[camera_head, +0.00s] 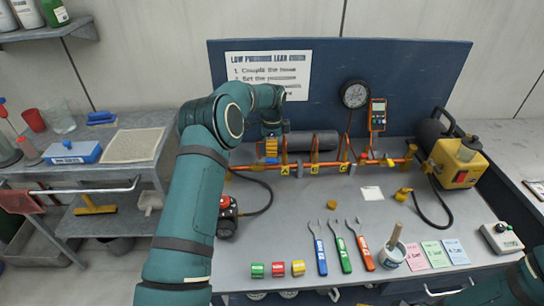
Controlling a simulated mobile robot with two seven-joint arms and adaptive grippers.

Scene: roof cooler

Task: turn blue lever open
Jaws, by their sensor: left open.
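An orange pipe (325,165) runs along the back of the grey bench, with yellow tags on it. My left gripper (271,150) is over the left part of this pipe, pointing down, open. A small blue piece (271,160), which looks like the blue lever, shows just below its fingertips. The gripper hides much of it, so I cannot tell its angle or whether they touch. Of my right arm only a teal link shows at the bottom right corner; its gripper is out of view.
A dial gauge (354,94) and an orange meter (377,114) are by the blue back panel (430,75). A yellow pump (460,160) stands at the right. Blue, green and red-handled tools (345,250) lie in front. A small red and black device (227,215) is beside my left arm.

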